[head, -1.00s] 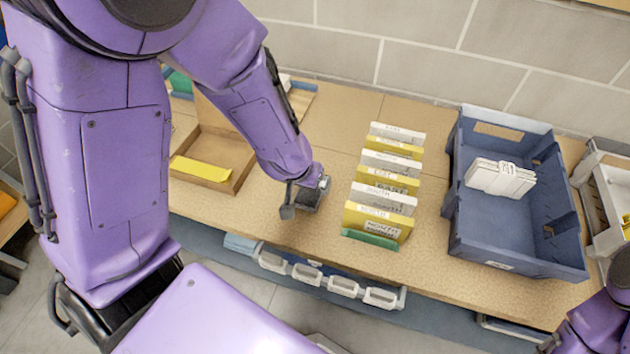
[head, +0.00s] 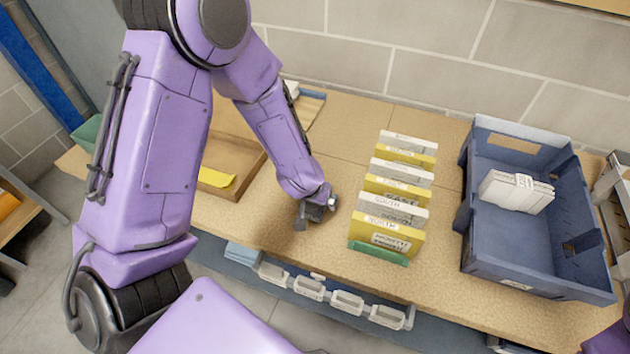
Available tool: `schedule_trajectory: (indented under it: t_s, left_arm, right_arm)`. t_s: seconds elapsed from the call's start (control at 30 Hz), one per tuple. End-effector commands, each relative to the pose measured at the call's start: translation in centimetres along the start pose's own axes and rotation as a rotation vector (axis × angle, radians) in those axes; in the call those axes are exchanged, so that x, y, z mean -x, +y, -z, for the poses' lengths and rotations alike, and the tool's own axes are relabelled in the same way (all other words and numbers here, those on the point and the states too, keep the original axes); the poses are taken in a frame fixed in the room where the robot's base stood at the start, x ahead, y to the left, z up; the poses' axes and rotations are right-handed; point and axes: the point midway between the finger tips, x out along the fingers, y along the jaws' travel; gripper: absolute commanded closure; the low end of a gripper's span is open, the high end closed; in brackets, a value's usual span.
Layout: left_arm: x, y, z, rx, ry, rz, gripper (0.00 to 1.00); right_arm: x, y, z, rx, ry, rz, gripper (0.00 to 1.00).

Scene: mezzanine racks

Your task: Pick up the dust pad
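I cannot pick out a dust pad for certain in the head view. My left gripper (head: 308,218) is low over the bench, between the wooden tray and the row of cards. It points down, and its dark fingers are small and partly hidden by the wrist, so I cannot tell whether they are apart or hold something. Of my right arm only a purple bit shows at the lower right corner; its gripper is out of view.
White and yellow labelled cards (head: 385,236) stand in a row in a green holder (head: 378,253). A blue crate (head: 520,262) holds a white bundle (head: 516,191). A wooden tray (head: 253,170) with a yellow card (head: 216,178) lies left, partly behind my arm. White handles line the bench front.

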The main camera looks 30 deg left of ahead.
Motion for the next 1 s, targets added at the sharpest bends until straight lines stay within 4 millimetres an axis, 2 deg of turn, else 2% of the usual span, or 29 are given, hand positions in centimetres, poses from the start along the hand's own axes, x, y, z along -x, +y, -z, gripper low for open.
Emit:
schedule_trajectory:
  t_s: [0.73, 0.77, 0.9, 0.93, 1.0]
  left_arm:
    - [-0.43, 0.02, -0.18, 0.001, 0.000, 0.000, 0.01]
    - [-0.43, 0.02, -0.19, 0.001, 0.000, 0.000, 0.08]
    - [-0.42, 0.02, -0.19, 0.000, 0.000, 0.000, 0.53]
    - [-0.42, 0.02, -0.19, 0.000, 0.000, 0.000, 0.61]
    - [-0.42, 0.01, -0.19, 0.000, 0.000, 0.000, 0.61]
  right_arm:
    - [0.07, 0.01, 0.02, 0.000, 0.000, 0.000, 0.57]
    - [0.07, 0.01, 0.02, 0.000, 0.000, 0.000, 0.57]
    - [0.07, 0.01, 0.02, 0.000, 0.000, 0.000, 0.57]
    - [0.07, 0.01, 0.02, 0.000, 0.000, 0.000, 0.57]
    - [0.07, 0.01, 0.02, 0.000, 0.000, 0.000, 0.57]
